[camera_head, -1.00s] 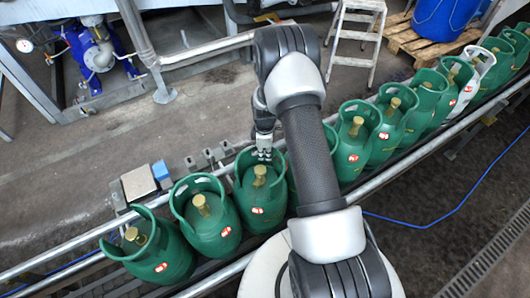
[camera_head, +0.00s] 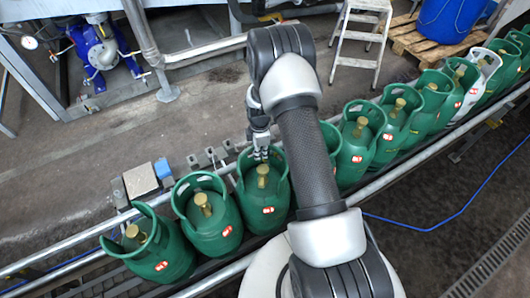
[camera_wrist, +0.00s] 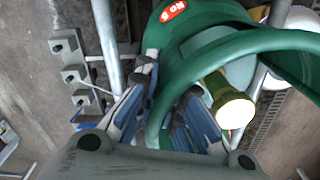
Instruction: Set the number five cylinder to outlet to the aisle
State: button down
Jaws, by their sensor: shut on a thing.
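A green gas cylinder (camera_head: 279,212) stands upright in the row, with a red-and-white label on its front and a brass valve (camera_head: 262,171) inside its collar. The wrist view shows its green collar (camera_wrist: 262,42), the valve (camera_wrist: 228,103) with its pale round end toward the camera, and a label that seems to read No 5, though the digit is hard to read. My gripper (camera_head: 261,152) is at the far side of the collar. In the wrist view its fingers (camera_wrist: 165,120) are shut on the collar rim, partly hidden by it.
Green cylinders stand close on both sides, such as the left neighbour (camera_head: 209,236) and one beyond my arm (camera_head: 353,160); a white one (camera_head: 482,72) is farther right. Conveyor rails (camera_head: 400,160) run along the row. A small box (camera_head: 140,180) and metal brackets (camera_wrist: 78,75) sit beside the far rail.

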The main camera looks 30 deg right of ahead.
aim_at(247, 156)
jog(key=a+n, duration=0.1)
jog(key=n, duration=0.1)
jog(key=w+a+n, duration=0.1)
jog(key=shift+a+r+n, duration=0.1)
jog(key=shift+a+n, duration=0.2)
jog(key=shift+n, duration=0.1)
jog(key=shift+s+a+n+b, duration=0.1)
jog(key=shift+a+n+b, duration=0.05)
jog(key=shift+a+n, duration=0.65)
jog(key=shift+s+a+n+b, duration=0.15)
jog(key=shift+a+n, duration=0.3)
jog(key=shift+n, duration=0.55)
jog(key=c, duration=1.9)
grip_release()
jog(key=shift+o, duration=0.9)
jog(key=shift+s, duration=0.1)
notch_tip(247, 156, up, 12)
jog(key=shift+f, duration=0.1)
